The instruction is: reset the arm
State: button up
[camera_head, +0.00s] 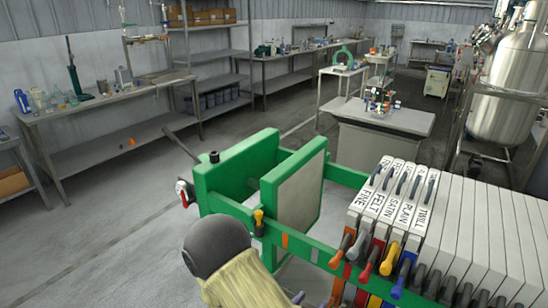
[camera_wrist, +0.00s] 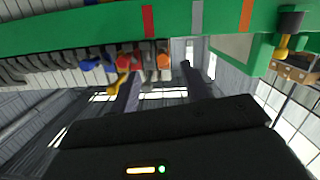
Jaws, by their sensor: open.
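My gripper (camera_wrist: 158,80) shows in the wrist view as two dark fingers standing apart above the black gripper body, with nothing seen between them. The fingers point toward the green rail (camera_wrist: 100,32) and the coloured handles under it, which appear tilted in this view. I cannot tell whether the fingertips touch anything. In the head view, a grey rounded part and a pale sleeve of my arm are at the bottom, in front of the green press frame (camera_head: 230,170). My gripper cannot be made out clearly there.
Labelled white plates (camera_head: 392,205) with coloured handles hang close together at the right of the frame. A separate grey-faced plate (camera_head: 300,195) stands left of them, with a gap between. A yellow knob (camera_head: 259,219) sits on the near rail. Open floor (camera_head: 90,235) lies to the left.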

notch_tip(320, 180, up, 6)
jog(key=w+a+n+g+y+p, duration=0.1)
jog(key=w+g+y+p, duration=0.2)
jog(key=g+y, duration=0.45)
jog(key=s+d+r+n+g+y+p, duration=0.2)
jog(key=s+d+r+n+g, duration=0.1)
jog(key=s+d+r, duration=0.3)
jog(key=s+r+n, duration=0.1)
jog(key=s+r, duration=0.1)
jog(key=s, duration=0.2)
jog(key=shift+s+d+r+n, duration=0.15)
jog(key=shift+d+r+n, duration=0.15)
jog(key=shift+d+r, duration=0.1)
jog(key=shift+c, duration=0.2)
jog(key=shift+c, duration=1)
jog(key=shift+a, duration=0.15)
